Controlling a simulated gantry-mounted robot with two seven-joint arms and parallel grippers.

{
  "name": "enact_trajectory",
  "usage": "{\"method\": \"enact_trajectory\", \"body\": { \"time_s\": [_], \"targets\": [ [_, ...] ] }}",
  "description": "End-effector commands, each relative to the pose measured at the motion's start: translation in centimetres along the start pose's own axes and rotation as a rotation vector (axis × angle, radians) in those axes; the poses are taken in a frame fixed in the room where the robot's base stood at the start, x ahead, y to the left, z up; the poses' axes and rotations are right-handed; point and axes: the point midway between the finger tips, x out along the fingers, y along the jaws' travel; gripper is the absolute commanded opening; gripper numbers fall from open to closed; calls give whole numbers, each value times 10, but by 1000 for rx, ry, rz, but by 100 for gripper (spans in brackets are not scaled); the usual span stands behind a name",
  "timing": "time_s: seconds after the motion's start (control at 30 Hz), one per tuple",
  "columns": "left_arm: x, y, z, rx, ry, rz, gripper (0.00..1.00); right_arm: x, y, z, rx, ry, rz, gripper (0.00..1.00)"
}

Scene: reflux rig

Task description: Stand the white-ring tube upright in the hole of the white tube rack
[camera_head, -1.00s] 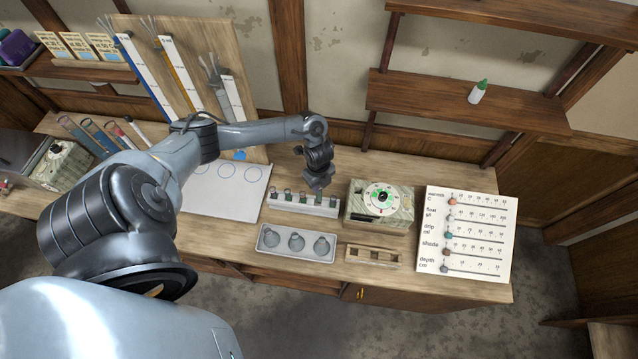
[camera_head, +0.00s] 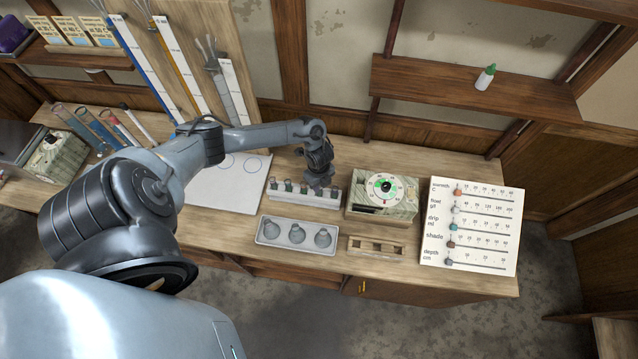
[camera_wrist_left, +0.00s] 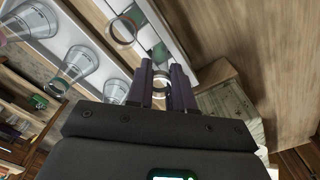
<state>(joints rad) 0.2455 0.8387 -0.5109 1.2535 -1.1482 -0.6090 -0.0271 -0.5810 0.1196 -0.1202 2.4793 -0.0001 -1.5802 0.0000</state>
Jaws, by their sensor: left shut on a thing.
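The white tube rack (camera_head: 300,199) stands on the bench with several short tubes (camera_head: 288,186) upright in it. My left gripper (camera_head: 319,188) is over its right part, pointing down. In the left wrist view the left gripper (camera_wrist_left: 161,80) is shut on a clear tube with a pale ring (camera_wrist_left: 160,87), taken as the white-ring tube. My right gripper is out of view.
A grey tray (camera_head: 268,233) with three flasks lies in front of the rack. A small wooden rack (camera_head: 374,247) and a dial box (camera_head: 384,194) stand to the right. A slider board (camera_head: 470,225) is farther right. A white sheet (camera_head: 225,190) lies left.

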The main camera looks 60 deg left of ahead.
Motion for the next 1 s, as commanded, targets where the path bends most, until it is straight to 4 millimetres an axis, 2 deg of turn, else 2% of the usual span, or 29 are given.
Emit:
{"method": "enact_trajectory", "body": {
  "time_s": [0.17, 0.2, 0.37, 0.4, 0.77, 1.0],
  "targets": [
    [0, 0, 0, 0, 0, 0, 0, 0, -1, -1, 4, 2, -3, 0],
    [0, 0, 0, 0, 0, 0, 24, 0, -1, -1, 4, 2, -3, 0],
    [0, 0, 0, 0, 0, 0, 49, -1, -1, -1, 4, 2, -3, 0],
    [0, 0, 0, 0, 0, 0, 51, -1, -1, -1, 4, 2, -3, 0],
    [-5, 0, 1, 0, -1, 0, 51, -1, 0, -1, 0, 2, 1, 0],
    [-35, -1, 1, 3, -2, -3, 51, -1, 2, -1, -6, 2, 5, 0]
  ]
}}
